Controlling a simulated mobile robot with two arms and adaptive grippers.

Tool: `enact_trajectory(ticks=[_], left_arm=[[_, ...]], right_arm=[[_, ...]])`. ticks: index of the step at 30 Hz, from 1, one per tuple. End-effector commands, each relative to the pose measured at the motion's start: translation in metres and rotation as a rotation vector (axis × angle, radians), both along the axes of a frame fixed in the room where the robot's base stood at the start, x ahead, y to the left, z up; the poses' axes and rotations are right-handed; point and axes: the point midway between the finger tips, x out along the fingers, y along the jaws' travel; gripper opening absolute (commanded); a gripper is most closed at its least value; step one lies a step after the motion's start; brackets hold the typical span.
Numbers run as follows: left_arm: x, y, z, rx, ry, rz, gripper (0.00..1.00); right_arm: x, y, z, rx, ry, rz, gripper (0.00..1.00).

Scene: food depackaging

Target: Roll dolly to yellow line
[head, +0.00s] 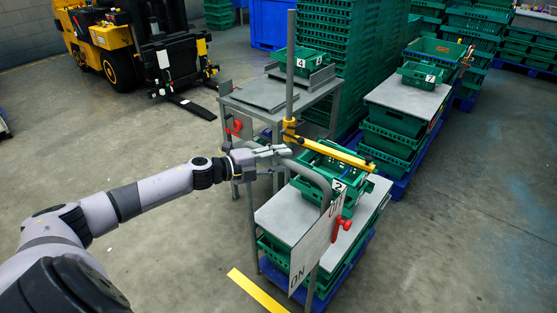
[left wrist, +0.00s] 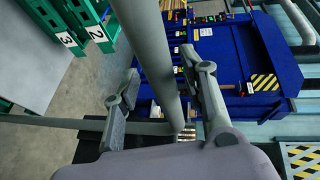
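The dolly has a blue base (head: 366,243) and carries green crates (head: 272,252) under a grey-white top (head: 276,216). A grey curved handle bar (head: 317,177) rises at its near end. The yellow line (head: 257,291) lies on the floor at the dolly's near left. My left gripper (head: 284,150) is at the handle's upper left end. In the left wrist view the grey bar (left wrist: 149,55) passes between the open fingers of the left gripper (left wrist: 165,95), with gaps visible beside it; contact is unclear. My right gripper is not in view.
A grey table (head: 262,93) and a post (head: 291,65) with a yellow arm (head: 335,152) stand close behind the handle. An ON/OFF board (head: 316,238) hangs at the near end. Crate stacks stand behind; a forklift (head: 103,42) is far left. Floor at right is clear.

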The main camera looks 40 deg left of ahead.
Motion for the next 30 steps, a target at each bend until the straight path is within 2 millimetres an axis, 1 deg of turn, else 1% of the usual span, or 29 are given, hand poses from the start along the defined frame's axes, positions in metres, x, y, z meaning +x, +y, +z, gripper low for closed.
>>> enact_trajectory(ticks=[7, 11, 14, 30], left_arm=[[0.000, 0.000, 0.001, 0.000, -0.001, 0.001, 0.40], [-0.004, 0.002, 0.000, 0.000, 0.001, 0.001, 0.40], [-0.011, 0.006, 0.001, 0.000, 0.003, 0.002, 0.40], [-0.065, 0.033, 0.011, -0.002, 0.004, 0.001, 0.40]], right_arm=[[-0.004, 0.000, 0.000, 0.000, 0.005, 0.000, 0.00], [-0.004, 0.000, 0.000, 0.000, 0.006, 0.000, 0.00], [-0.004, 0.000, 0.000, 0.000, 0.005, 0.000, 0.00], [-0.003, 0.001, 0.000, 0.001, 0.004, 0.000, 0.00]])
